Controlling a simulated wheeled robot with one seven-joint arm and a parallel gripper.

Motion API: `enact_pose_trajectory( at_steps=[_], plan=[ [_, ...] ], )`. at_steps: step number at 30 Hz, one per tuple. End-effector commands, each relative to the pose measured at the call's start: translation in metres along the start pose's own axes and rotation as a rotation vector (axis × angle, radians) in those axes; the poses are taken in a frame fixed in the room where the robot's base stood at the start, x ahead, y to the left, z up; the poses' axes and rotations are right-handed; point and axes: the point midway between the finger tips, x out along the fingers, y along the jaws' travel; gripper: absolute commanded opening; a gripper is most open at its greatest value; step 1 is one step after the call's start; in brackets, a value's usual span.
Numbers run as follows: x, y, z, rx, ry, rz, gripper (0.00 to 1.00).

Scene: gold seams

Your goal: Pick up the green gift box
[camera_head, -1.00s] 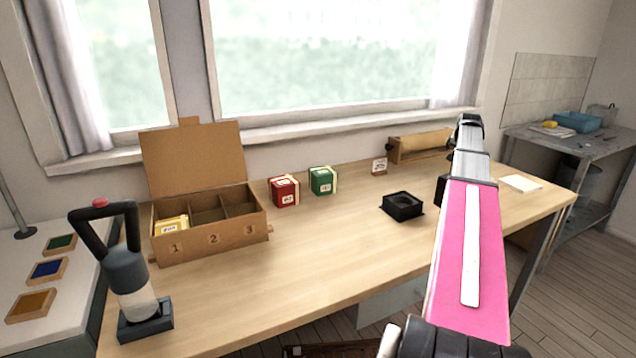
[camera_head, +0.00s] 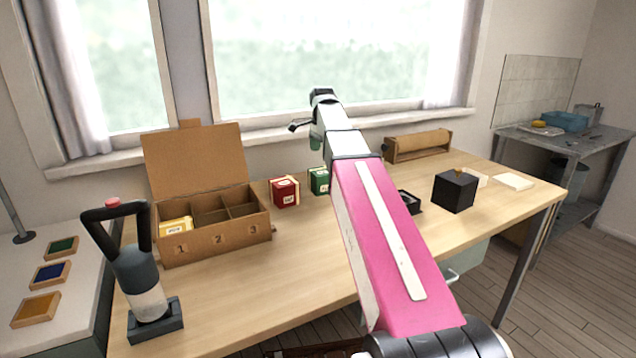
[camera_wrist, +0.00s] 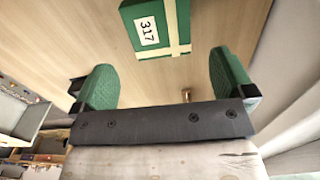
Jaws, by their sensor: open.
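The green gift box (camera_head: 319,181) stands on the wooden table, to the right of the red gift box, partly covered by my arm in the head view. In the wrist view the green box (camera_wrist: 158,27) has a pale ribbon and a white label reading 317; its top is cut off by the picture's edge. My gripper (camera_wrist: 160,75) is open and empty, its two green fingers spread apart. The box lies beyond the fingertips, between their lines, and is not touched. In the head view the gripper is mostly hidden behind my arm.
A red gift box (camera_head: 285,191) stands close left of the green one. A cardboard box (camera_head: 215,241) with numbered compartments holds a yellow box (camera_head: 176,227). A black cube (camera_head: 455,191) and a black open holder (camera_head: 409,201) stand to the right. The front table middle is clear.

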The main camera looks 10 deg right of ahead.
Motion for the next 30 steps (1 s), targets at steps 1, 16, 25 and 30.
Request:
enact_pose_trajectory(
  at_steps=[1, 16, 25, 30],
  plan=[
    [0.002, 0.001, 0.002, 0.003, -0.001, 0.004, 1.0],
    [0.056, 0.001, 0.001, 0.003, -0.001, 0.004, 1.0],
    [0.083, 0.002, -0.001, 0.003, -0.001, 0.004, 1.0],
    [0.103, 0.002, -0.001, 0.002, -0.001, 0.004, 1.0]
  ],
)
